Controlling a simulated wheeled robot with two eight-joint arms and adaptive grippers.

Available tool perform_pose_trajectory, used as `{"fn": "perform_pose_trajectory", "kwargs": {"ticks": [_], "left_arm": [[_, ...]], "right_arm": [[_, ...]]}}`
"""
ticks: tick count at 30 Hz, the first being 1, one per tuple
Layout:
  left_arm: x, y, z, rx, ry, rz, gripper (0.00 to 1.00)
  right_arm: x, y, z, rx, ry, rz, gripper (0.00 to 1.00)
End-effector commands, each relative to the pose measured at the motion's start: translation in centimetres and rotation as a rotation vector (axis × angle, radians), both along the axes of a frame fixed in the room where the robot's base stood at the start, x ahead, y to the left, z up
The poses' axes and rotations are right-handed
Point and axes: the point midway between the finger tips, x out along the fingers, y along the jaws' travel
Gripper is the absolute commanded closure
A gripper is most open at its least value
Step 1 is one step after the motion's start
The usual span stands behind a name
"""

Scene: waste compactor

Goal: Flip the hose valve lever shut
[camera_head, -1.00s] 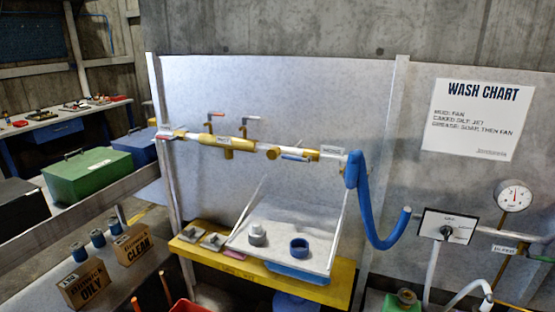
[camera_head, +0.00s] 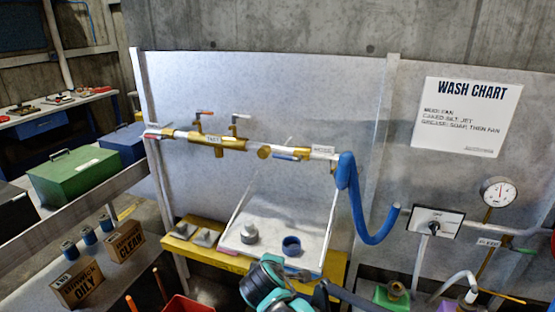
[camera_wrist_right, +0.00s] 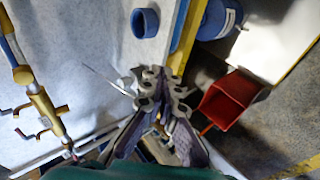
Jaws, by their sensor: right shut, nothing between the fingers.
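The hose valve lever (camera_head: 284,157) is a short blue handle at the brass valve near the HOSE label (camera_head: 322,149). It lies roughly along the pipe (camera_head: 245,147). The blue hose (camera_head: 348,180) hangs in a loop from the pipe's right end. My right arm shows at the bottom of the head view, below the pipe and in front of the tray. In the right wrist view my right gripper (camera_wrist_right: 160,88) is shut and empty, apart from the pipe, which runs down the left side. My left gripper is not in view.
A white tray (camera_head: 235,230) with a blue ring (camera_head: 291,246) and a grey fitting (camera_head: 249,234) stands on the yellow bench (camera_head: 205,253). A red container (camera_wrist_right: 230,98) is below.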

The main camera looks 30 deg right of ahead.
Motion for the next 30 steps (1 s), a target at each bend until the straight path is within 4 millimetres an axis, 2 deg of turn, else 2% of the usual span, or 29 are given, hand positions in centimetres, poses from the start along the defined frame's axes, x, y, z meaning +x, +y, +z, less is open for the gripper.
{"fn": "perform_pose_trajectory", "kwargs": {"ticks": [1,6,12,15,19,30], "left_arm": [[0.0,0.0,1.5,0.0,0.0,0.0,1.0],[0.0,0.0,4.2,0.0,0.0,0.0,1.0],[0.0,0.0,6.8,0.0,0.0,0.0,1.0],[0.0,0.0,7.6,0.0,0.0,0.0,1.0],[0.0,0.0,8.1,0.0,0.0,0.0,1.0],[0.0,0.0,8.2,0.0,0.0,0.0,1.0]], "right_arm": [[2.5,-1.4,2.0,-0.144,0.035,0.055,1.0],[9.3,-5.4,5.7,-0.659,0.209,0.231,1.0],[15.6,-7.6,8.4,-1.194,0.465,0.36,1.0],[17.4,-7.9,8.9,-1.383,0.577,0.39,1.0],[18.6,-7.9,9.1,-1.53,0.675,0.407,1.0],[19.1,-7.8,9.0,-1.589,0.717,0.412,1.0]]}}
